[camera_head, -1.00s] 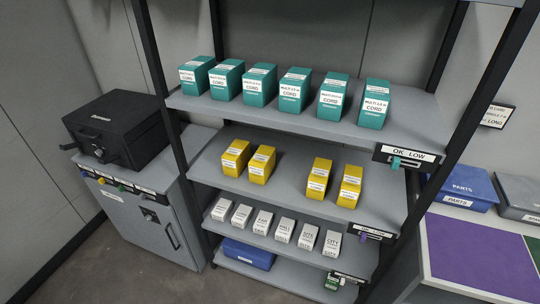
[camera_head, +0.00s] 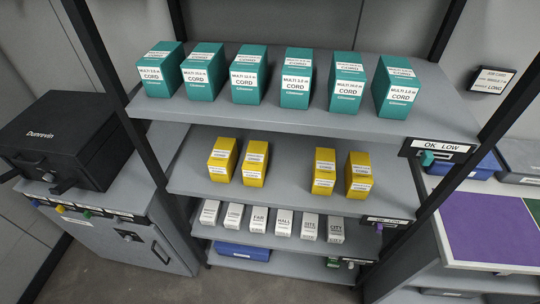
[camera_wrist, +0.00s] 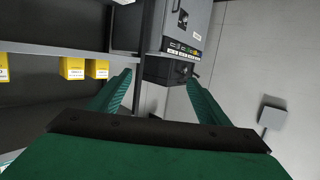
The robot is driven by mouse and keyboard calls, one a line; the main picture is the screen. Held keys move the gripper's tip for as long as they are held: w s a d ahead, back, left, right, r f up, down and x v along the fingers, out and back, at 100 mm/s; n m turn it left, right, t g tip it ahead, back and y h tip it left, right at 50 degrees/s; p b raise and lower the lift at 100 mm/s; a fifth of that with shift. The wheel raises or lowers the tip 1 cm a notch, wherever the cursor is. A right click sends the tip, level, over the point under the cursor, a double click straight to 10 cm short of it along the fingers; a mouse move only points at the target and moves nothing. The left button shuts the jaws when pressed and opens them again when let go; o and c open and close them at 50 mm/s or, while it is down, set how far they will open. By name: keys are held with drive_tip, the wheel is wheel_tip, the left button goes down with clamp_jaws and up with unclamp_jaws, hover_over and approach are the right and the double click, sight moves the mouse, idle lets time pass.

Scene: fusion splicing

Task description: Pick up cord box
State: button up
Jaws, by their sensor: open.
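Several teal cord boxes with white labels stand in a row on the top shelf (camera_head: 300,122) in the head view. The leftmost cord box (camera_head: 161,72) is near the shelf's left post, and the rightmost cord box (camera_head: 397,88) is near its right end. Their labels read "MULTI" and "CORD". My gripper (camera_wrist: 160,88) shows only in the wrist view, with its two green fingers spread apart and nothing between them. It does not show in the head view, so its distance to the cord boxes cannot be told.
Yellow boxes (camera_head: 254,165) stand on the middle shelf and white boxes (camera_head: 259,220) below. A blue bin (camera_head: 243,251) sits at the bottom. A black case (camera_head: 67,140) rests on a grey cabinet (camera_head: 120,239) at left. A worktable with a purple mat (camera_head: 487,228) is at right.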

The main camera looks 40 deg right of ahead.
drive_tip(key=w+d+f+h, duration=0.1)
drive_tip(key=w+d+f, duration=0.1)
drive_tip(key=w, duration=0.4)
drive_tip(key=w+d+f+h, duration=0.1)
drive_tip(key=w+d, duration=0.1)
drive_tip(key=w, duration=0.4)
drive_tip(key=m+g+h, duration=0.5)
drive_tip(key=m+h, duration=0.4)
approach(252, 167)
drive_tip(key=w, duration=0.1)
drive_tip(key=w+d+f, duration=0.2)
drive_tip(key=w, duration=0.1)
drive_tip(key=shift+w+d, duration=0.1)
drive_tip(key=shift+d, duration=0.15)
drive_tip(key=shift+w+d+r+m+g, duration=0.15)
drive_tip(key=shift+d+r+m+g, duration=0.15)
drive_tip(key=shift+r+m, duration=0.1)
drive_tip(key=d, duration=0.1)
drive_tip(key=w+d+f, duration=0.1)
drive_tip(key=w+d, duration=0.1)
drive_tip(key=d, duration=0.1)
drive_tip(key=shift+f, duration=0.2)
drive_tip(key=shift+f+x, duration=0.15)
drive_tip(key=shift+x, duration=1.45)
drive_tip(key=shift+f+x, duration=0.1)
drive_tip(key=shift+x, duration=1.5)
drive_tip(key=shift+a, duration=0.15)
